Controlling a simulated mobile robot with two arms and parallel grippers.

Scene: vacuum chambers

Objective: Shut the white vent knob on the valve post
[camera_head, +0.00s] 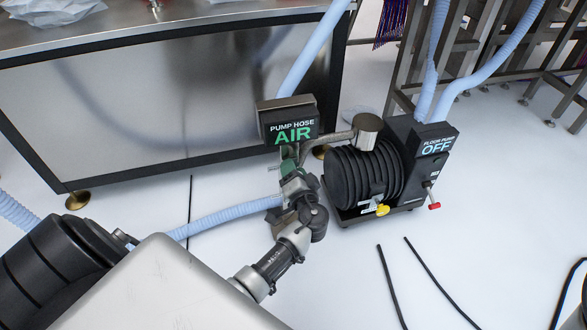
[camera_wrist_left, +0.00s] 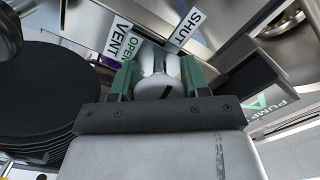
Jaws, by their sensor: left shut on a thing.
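My left gripper (camera_head: 289,163) is at the valve post, just below the box sign reading "PUMP HOSE AIR" (camera_head: 291,127). In the left wrist view its two green fingers (camera_wrist_left: 160,80) are closed on the pale vent knob (camera_wrist_left: 158,62), one on each side. The labels "VENT" (camera_wrist_left: 119,40) and "OPEN" (camera_wrist_left: 132,64) lie to the left of the knob, and "SHUT" (camera_wrist_left: 186,27) lies to its upper right. I cannot tell which label the knob points at. In the head view the gripper hides the knob and much of the post. My right gripper is not in view.
A black ribbed floor pump (camera_head: 365,172) with an "OFF" sign (camera_head: 437,147) stands close on the right. A steel-panelled bench (camera_head: 170,105) is behind. A blue hose (camera_head: 225,216) runs left from the post. Black cables (camera_head: 440,285) lie on the white floor.

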